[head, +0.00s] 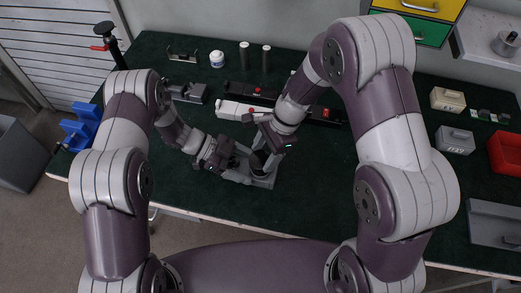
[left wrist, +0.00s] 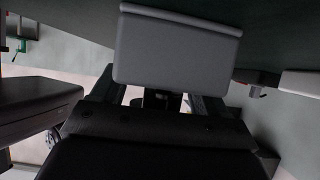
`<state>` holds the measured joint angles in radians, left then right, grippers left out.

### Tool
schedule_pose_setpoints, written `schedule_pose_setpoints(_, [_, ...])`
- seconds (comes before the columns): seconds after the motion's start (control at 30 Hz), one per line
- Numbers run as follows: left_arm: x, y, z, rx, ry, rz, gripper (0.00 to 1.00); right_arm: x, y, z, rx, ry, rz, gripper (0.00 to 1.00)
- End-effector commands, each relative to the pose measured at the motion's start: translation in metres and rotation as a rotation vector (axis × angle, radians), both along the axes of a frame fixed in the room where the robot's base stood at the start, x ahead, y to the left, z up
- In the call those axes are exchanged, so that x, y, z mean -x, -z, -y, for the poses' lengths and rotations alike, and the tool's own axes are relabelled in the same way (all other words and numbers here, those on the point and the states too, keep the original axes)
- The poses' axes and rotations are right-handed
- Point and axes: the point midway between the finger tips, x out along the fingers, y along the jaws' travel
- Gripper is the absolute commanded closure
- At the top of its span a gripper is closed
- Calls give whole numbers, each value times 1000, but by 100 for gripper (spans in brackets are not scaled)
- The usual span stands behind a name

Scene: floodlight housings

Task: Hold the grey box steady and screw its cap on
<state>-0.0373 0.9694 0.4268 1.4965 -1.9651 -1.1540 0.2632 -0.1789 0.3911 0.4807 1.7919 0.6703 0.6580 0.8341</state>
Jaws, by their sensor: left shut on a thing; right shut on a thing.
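The grey box (head: 266,182) stands near the front edge of the dark green table, partly hidden by my grippers. In the left wrist view its flat grey side (left wrist: 175,50) with a rim fills the upper middle. My left gripper (head: 238,166) comes at it from the left and is shut on it. My right gripper (head: 263,150) is above the box and shut on a dark round piece (head: 258,160), which looks like the cap. The cap is mostly hidden by the fingers, and I cannot tell whether it touches the box.
A white device (head: 235,109) and a long black bar (head: 325,117) lie behind the grippers. A jar (head: 217,59) and two dark cylinders (head: 244,55) stand further back. Another grey box (head: 455,139), a beige box (head: 447,99) and a red bin (head: 505,152) are at right.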

Motion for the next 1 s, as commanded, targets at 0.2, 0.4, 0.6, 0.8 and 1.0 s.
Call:
schedule_pose_setpoints(0.2, [-1, 0, 0, -1, 0, 2, 81, 0, 5, 0, 0, 1, 1, 70])
schedule_pose_setpoints(0.4, [-1, 0, 0, -1, 0, 2, 81, 0, 5, 0, 0, 1, 1, 70])
schedule_pose_setpoints(0.6, [-1, 0, 0, -1, 0, 2, 81, 0, 7, 0, 0, 1, 0, 70])
schedule_pose_setpoints(0.8, [-1, 0, 0, 0, 0, 1, 81, 0, 17, 0, 0, 1, 1, 70])
schedule_pose_setpoints(1.0, [-1, 0, 0, 0, 0, 1, 81, 0, 23, 0, 0, -1, 1, 70])
